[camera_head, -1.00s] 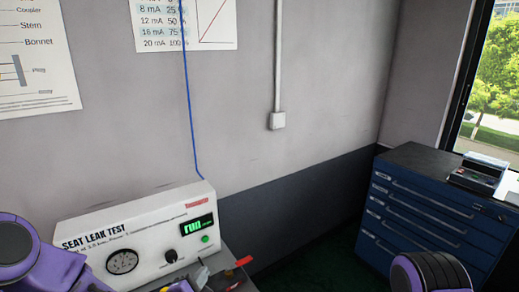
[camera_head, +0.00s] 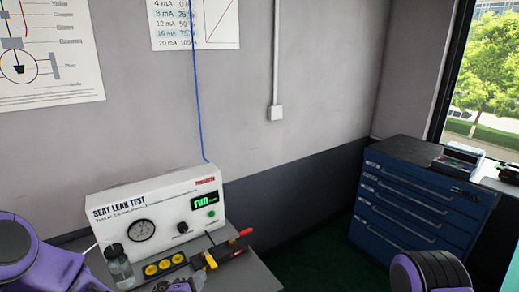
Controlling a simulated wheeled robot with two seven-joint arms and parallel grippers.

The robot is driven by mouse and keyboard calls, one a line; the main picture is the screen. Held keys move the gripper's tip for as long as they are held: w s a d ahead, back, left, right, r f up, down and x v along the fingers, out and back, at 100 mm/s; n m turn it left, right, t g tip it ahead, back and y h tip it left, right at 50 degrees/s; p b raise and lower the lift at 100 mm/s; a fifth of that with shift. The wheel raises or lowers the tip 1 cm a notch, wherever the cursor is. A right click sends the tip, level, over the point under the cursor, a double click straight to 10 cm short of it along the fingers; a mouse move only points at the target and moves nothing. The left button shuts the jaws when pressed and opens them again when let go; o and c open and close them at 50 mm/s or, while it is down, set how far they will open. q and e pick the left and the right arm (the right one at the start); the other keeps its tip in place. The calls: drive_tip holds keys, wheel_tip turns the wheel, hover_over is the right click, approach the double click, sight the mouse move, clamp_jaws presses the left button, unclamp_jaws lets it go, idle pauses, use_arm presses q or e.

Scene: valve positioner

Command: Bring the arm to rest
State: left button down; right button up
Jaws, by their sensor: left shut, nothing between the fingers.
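My left arm (camera_head: 40,258) comes in from the lower left corner, purple and dark grey. My left gripper (camera_head: 190,284) shows only in part at the bottom edge, low in front of the bench; it is shut and empty. A purple and dark grey link of my right arm (camera_head: 428,272) shows at the lower right. My right gripper is out of the picture.
A white seat leak test box (camera_head: 165,213) with a gauge and green display stands on the grey bench (camera_head: 245,274). Before it are a glass bottle (camera_head: 118,266), a yellow-and-black block (camera_head: 165,264) and a red-and-yellow tool (camera_head: 222,253). A blue drawer cabinet (camera_head: 415,205) stands right.

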use_arm(q)
drive_tip(key=s+a+f+m+g+y+b, duration=0.2)
drive_tip(key=s+a+f+m+g+b, duration=0.1)
drive_tip(key=s+f, duration=0.7)
drive_tip(key=s+a+f+m+g+y+b, duration=0.2)
drive_tip(key=s+a+f+m+g+b, duration=0.2)
drive_tip(key=s+f, duration=0.6)
drive_tip(key=s+a+f+m+g+y+b, duration=0.1)
drive_tip(key=s+a+f+m+g+b, duration=0.3)
drive_tip(key=s+f, duration=0.7)
drive_tip(key=s+a+m, duration=0.1)
drive_tip(key=s+a, duration=0.1)
drive_tip(key=s, duration=0.1)
drive_tip(key=shift+s+a+m+y, duration=0.15)
drive_tip(key=shift+a+m+y, duration=0.15)
drive_tip(key=shift+y, duration=0.1)
drive_tip(key=shift+d, duration=0.1)
